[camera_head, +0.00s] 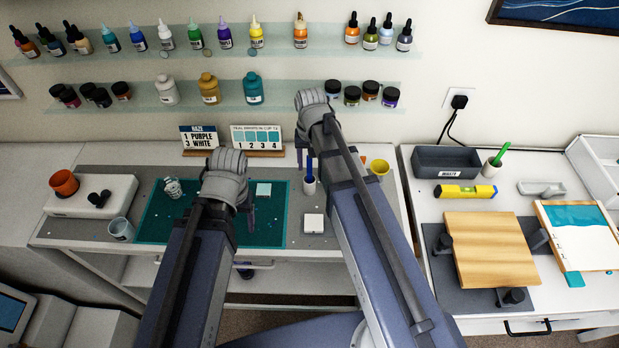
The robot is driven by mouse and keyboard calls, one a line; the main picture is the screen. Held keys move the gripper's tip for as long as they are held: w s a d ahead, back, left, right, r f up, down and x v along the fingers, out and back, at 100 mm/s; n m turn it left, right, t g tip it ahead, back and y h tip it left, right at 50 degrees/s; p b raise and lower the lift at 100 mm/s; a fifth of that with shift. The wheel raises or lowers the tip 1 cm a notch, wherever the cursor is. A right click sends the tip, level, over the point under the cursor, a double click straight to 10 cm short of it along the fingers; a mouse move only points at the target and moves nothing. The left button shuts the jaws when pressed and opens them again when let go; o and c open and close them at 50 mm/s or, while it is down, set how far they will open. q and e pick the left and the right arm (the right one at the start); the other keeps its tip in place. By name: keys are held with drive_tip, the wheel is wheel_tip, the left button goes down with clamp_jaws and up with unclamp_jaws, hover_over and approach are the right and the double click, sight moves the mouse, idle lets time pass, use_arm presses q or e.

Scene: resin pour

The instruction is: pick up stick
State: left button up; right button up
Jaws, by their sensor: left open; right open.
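A blue stick (309,168) stands upright in a small white cup (309,186) on the left bench, just left of my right arm. A green stick (501,152) leans in another white cup (490,168) on the right bench. My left gripper (224,196) is over the teal mat, mostly hidden behind its own arm. My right gripper (327,150) is close to the blue stick's cup, also mostly hidden behind its arm; only dark edges show. Both are open, and I see nothing held. Whether the right one touches the cup cannot be told.
The teal cutting mat (155,226) lies mid-bench, with an orange cup (64,182) and a clear cup (121,229) left of it. A yellow cup (379,167) stands right of my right arm. A wooden board (490,250) and grey bin (446,161) occupy the right bench.

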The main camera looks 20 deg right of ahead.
sight(310, 172)
use_arm(q)
wheel_tip(310, 172, down, 4)
drive_tip(key=b, duration=0.3)
drive_tip(key=shift+f+b, duration=0.2)
drive_tip(key=shift+b, duration=0.1)
use_arm(e)
wheel_tip(310, 172, down, 4)
drive_tip(key=shift+a+f, duration=0.1)
drive_tip(key=shift+f, duration=0.15)
use_arm(q)
drive_tip(key=shift+r, duration=0.1)
use_arm(e)
drive_tip(key=shift+r, duration=0.1)
clamp_jaws()
